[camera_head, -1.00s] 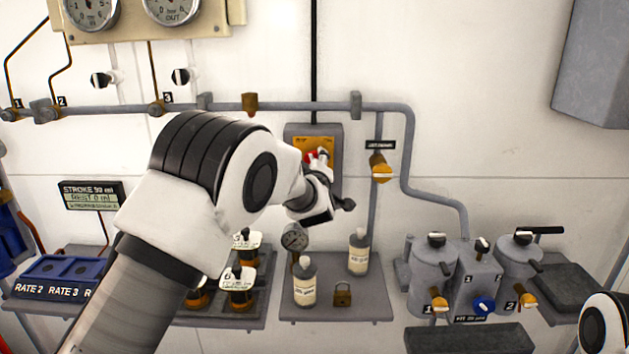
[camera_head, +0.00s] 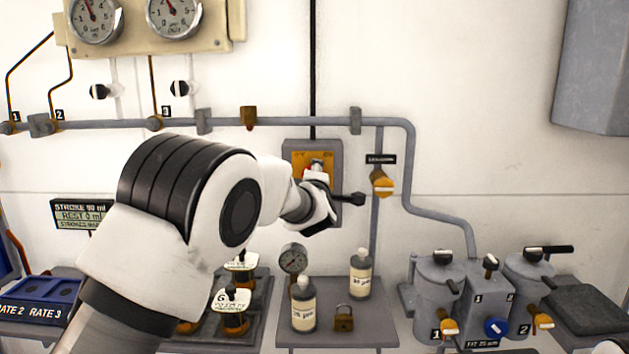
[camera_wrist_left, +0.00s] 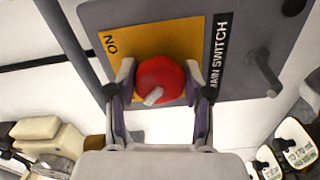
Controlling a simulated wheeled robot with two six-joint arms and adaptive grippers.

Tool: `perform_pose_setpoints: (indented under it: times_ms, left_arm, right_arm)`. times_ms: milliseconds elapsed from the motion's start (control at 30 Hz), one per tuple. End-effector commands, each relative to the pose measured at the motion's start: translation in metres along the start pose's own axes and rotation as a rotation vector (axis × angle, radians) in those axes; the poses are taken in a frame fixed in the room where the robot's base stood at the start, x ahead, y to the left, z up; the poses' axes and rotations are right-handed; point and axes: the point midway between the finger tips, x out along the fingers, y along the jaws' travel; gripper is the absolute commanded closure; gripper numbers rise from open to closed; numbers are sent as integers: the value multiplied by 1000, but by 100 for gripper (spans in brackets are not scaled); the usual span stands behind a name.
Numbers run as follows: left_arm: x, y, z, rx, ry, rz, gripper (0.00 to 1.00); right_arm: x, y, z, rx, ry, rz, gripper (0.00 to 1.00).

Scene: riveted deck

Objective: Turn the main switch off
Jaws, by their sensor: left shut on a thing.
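The main switch is a grey box (camera_head: 330,155) on the wall with an orange plate (camera_head: 300,160). In the left wrist view its red knob (camera_wrist_left: 165,75) sits on the orange plate (camera_wrist_left: 120,45), with an ON mark and a MAIN SWITCH label (camera_wrist_left: 219,50). A pale pointer mark shows on the knob's lower edge. My left gripper (camera_wrist_left: 160,88) is shut on the red knob, one finger on each side. In the head view my left gripper (camera_head: 316,185) covers most of the knob. My right gripper is out of view.
A dark lever (camera_head: 350,199) juts out right of the gripper. An orange-handled valve (camera_head: 382,183) is farther right. Below stand two bottles (camera_head: 303,305) (camera_head: 360,275), a padlock (camera_head: 344,318) and a small gauge (camera_head: 293,258). Grey canisters (camera_head: 437,285) stand at lower right.

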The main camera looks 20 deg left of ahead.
Motion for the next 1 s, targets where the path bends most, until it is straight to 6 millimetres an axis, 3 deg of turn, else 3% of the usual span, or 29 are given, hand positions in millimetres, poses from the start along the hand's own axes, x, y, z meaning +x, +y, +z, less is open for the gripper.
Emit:
perform_pose_setpoints:
  times_ms: [233,267,300,667,1000]
  left_arm:
    - [0,0,0,-2,1,0,84]
    - [0,0,0,-2,1,0,39]
    - [0,0,0,-2,1,0,25]
    - [-3,0,0,1,0,-1,24]
    - [-62,0,0,3,-1,0,24]
  right_arm:
    - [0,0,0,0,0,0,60]
    - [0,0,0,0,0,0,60]
    - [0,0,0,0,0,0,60]
    - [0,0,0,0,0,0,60]
    - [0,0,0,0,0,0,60]
